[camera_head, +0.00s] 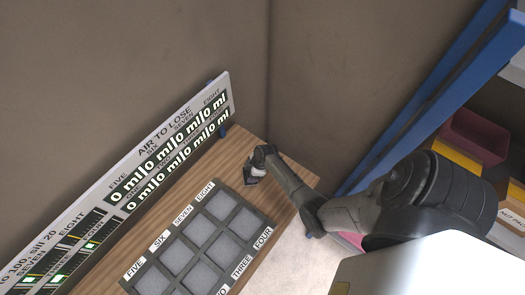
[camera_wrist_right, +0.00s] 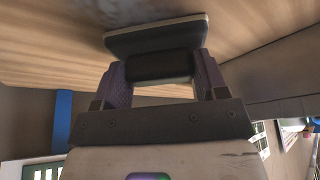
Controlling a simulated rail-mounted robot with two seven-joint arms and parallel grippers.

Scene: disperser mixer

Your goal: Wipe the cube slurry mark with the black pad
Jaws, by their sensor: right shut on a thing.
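My right gripper (camera_head: 257,170) is over the far right part of the wooden bench, just beyond the corner of the grid tray. In the right wrist view it is shut on the black grip of the black pad (camera_wrist_right: 155,38), one finger on each side. The pad is wide and flat, with a thin pale edge on its far side, and faces the wood. I cannot tell whether it touches the bench. In the head view the pad (camera_head: 250,180) is a small dark shape below the gripper. My left gripper is not in view.
A dark grid tray (camera_head: 213,227) with grey cells and number-word labels lies on the bench (camera_head: 240,150). A display board (camera_head: 150,150) stands along the bench's left edge. A blue rail (camera_head: 425,100), a maroon bin (camera_head: 473,136) and shelving are at right.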

